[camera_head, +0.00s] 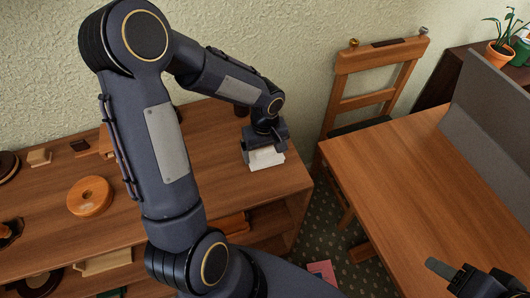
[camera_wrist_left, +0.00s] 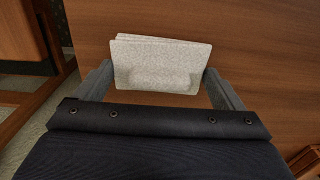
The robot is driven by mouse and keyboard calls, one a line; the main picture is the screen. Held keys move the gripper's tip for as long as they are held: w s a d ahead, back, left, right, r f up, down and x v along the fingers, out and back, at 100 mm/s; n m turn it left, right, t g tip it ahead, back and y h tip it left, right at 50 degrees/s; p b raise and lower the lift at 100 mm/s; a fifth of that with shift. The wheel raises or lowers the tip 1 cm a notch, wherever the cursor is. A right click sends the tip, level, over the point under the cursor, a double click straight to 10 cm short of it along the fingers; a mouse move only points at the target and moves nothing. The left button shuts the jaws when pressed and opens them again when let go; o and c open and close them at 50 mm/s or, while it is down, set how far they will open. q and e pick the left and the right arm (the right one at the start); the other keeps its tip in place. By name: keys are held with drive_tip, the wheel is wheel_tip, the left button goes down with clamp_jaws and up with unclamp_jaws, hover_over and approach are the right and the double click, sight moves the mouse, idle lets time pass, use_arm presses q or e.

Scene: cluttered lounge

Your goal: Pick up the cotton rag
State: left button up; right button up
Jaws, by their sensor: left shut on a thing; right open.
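The cotton rag (camera_head: 264,158) is a pale, folded cloth near the right end of the wooden shelf unit's top. My left gripper (camera_head: 263,150) comes down over it from above and is shut on it. In the left wrist view the folded rag (camera_wrist_left: 160,64) sits between the two fingers of my left gripper (camera_wrist_left: 158,82), with wood behind it. I cannot tell whether the rag touches the top. My right gripper (camera_head: 468,275) is at the lower right, over the edge of the desk, open and apart from the rag.
The shelf unit (camera_head: 225,172) also bears a round orange wooden piece (camera_head: 90,196) and small blocks at left. A wooden chair (camera_head: 376,80) stands behind the desk (camera_head: 420,170), which carries a grey divider (camera_head: 490,110). A potted plant (camera_head: 499,52) is at far right. Patterned carpet lies between.

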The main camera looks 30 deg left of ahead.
sight(265, 149)
use_arm(q)
drive_tip(key=shift+r, duration=0.4)
wheel_tip(265, 149, up, 2)
drive_tip(key=shift+r, duration=0.2)
drive_tip(key=s+d+r, duration=0.3)
drive_tip(key=s+r, duration=0.6)
drive_tip(key=s, duration=0.4)
drive_tip(key=shift+s+d+r, duration=0.3)
drive_tip(key=shift+d+r, duration=0.1)
